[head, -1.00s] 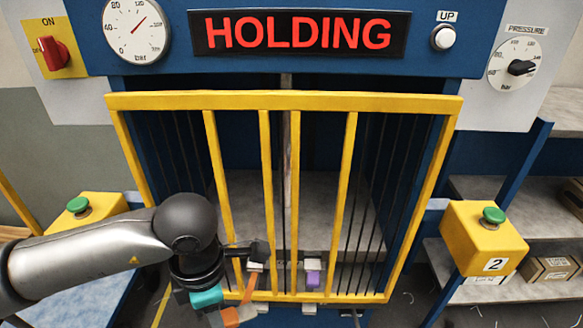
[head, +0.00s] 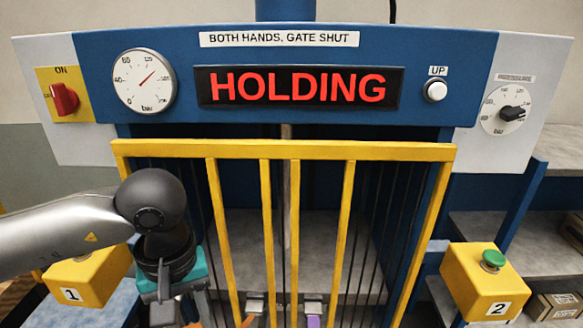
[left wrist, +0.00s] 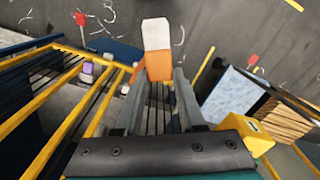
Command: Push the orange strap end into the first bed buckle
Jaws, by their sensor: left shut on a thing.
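My left gripper (head: 180,309) is at the lower left of the head view, in front of the yellow gate. In the left wrist view its fingers (left wrist: 155,80) are shut on the orange strap end (left wrist: 158,67), an orange block with a white part at its far side. A thin orange strip shows beside it. The bed buckles are low behind the gate bars: a pale left one (head: 255,303), with orange below it, and a right one (head: 312,306) with purple below. The held end appears apart from the buckles. My right gripper is not in view.
The yellow barred gate (head: 283,150) stands across the press front. Yellow button boxes 1 (head: 88,277) and 2 (head: 486,283) flank it. The sign (head: 297,88) reads HOLDING. Shelves with cartons (head: 555,305) stand at the right.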

